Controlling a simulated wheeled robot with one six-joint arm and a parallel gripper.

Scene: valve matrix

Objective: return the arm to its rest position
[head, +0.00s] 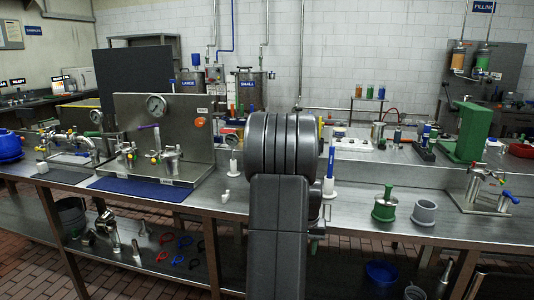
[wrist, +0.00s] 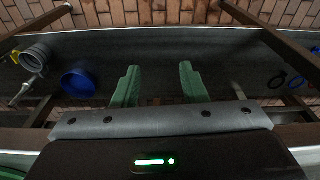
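My arm (head: 283,190) stands upright in the middle of the head view, its dark grey links in front of the bench. My gripper (wrist: 159,72) shows in the wrist view with two green fingers wide apart and nothing between them. The fingers point out over the lower shelf (wrist: 150,45), with brick floor beyond. My gripper itself cannot be seen in the head view, and my arm hides the part of the bench behind it.
The steel bench (head: 345,205) runs across the view. A valve panel (head: 190,125) stands on it left of my arm; a green-handled part (head: 384,208) and a grey ring (head: 424,212) stand right. A blue bowl (wrist: 78,80) is on the lower shelf.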

